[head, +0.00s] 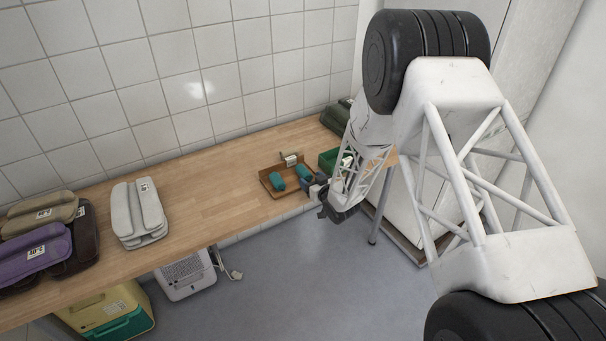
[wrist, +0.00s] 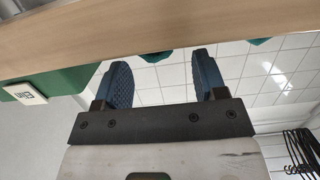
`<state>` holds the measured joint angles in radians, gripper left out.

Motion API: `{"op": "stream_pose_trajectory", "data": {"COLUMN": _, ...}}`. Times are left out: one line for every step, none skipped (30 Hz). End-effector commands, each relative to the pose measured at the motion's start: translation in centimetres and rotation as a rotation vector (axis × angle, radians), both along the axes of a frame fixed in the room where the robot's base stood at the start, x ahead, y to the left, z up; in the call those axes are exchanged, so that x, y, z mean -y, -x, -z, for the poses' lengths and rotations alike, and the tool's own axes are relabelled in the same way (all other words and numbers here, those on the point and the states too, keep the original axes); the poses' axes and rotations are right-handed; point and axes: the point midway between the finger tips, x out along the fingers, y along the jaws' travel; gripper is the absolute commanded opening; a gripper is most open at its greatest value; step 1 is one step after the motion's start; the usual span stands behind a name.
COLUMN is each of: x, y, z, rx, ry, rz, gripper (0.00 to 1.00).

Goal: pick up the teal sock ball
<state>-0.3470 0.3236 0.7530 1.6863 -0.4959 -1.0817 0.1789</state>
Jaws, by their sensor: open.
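A teal sock ball (head: 277,182) lies in a shallow brown tray (head: 266,178) on the wooden counter in the head view. My gripper (head: 307,176) is at the tray's right side, its fingers open. A darker blue-teal shape shows at its end there; I cannot tell finger from sock. In the wrist view, my gripper (wrist: 160,64) has two blue ridged fingers spread apart with nothing held between them. A teal thing (wrist: 155,57) peeks out beyond the gap, below a wooden edge (wrist: 160,25) that hides most of it. Another teal bit (wrist: 258,41) shows to the right.
A green box (head: 328,158) stands right of the tray; its side with a white label also shows in the wrist view (wrist: 68,84). A small pale item (head: 290,158) is at the tray's back. The counter (head: 215,190) between is clear.

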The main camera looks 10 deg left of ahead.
Motion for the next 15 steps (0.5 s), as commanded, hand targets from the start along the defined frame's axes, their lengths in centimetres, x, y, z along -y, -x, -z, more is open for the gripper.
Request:
{"op": "stream_pose_trajectory", "data": {"x": 0.0, "y": 0.0, "z": 0.0, "rx": 0.0, "ry": 0.0, "rz": 0.0, "gripper": 0.65}}
{"op": "stream_pose_trajectory", "data": {"x": -0.1, "y": -0.1, "z": 0.0, "rx": 0.0, "ry": 0.0, "rz": 0.0, "gripper": 0.65}}
{"op": "stream_pose_trajectory", "data": {"x": -0.1, "y": -0.2, "z": 0.0, "rx": 0.0, "ry": 0.0, "rz": 0.0, "gripper": 0.65}}
{"op": "stream_pose_trajectory", "data": {"x": -0.2, "y": -0.2, "z": 0.1, "rx": 0.0, "ry": 0.0, "rz": 0.0, "gripper": 0.65}}
{"op": "stream_pose_trajectory", "data": {"x": -0.3, "y": -0.3, "z": 0.1, "rx": 0.0, "ry": 0.0, "rz": 0.0, "gripper": 0.65}}
{"op": "stream_pose_trajectory", "data": {"x": -0.4, "y": -0.5, "z": 0.1, "rx": 0.0, "ry": 0.0, "rz": 0.0, "gripper": 0.65}}
{"op": "stream_pose_trajectory", "data": {"x": -0.6, "y": -0.7, "z": 0.2, "rx": 0.0, "ry": 0.0, "rz": 0.0, "gripper": 0.65}}
{"op": "stream_pose_trajectory", "data": {"x": -0.7, "y": -0.8, "z": 0.2, "rx": 0.001, "ry": -0.001, "rz": 0.0, "gripper": 0.65}}
{"op": "stream_pose_trajectory", "data": {"x": -0.9, "y": -1.1, "z": 0.3, "rx": 0.001, "ry": -0.001, "rz": -0.001, "gripper": 0.65}}
{"op": "stream_pose_trajectory", "data": {"x": -1.1, "y": -1.3, "z": 0.4, "rx": 0.001, "ry": -0.001, "rz": -0.001, "gripper": 0.65}}
{"op": "stream_pose_trajectory", "data": {"x": -1.3, "y": -1.5, "z": 0.4, "rx": 0.001, "ry": -0.001, "rz": -0.001, "gripper": 0.65}}
{"op": "stream_pose_trajectory", "data": {"x": -1.5, "y": -1.8, "z": 0.5, "rx": 0.001, "ry": -0.001, "rz": 0.0, "gripper": 0.65}}
{"op": "stream_pose_trajectory", "data": {"x": -1.7, "y": -2.0, "z": 0.6, "rx": 0.0, "ry": 0.0, "rz": 0.0, "gripper": 0.65}}
{"op": "stream_pose_trajectory", "data": {"x": -1.8, "y": -2.2, "z": 0.6, "rx": 0.0, "ry": 0.0, "rz": 0.0, "gripper": 0.65}}
{"op": "stream_pose_trajectory", "data": {"x": -2.1, "y": -2.5, "z": 0.7, "rx": 0.0, "ry": 0.0, "rz": 0.0, "gripper": 0.65}}
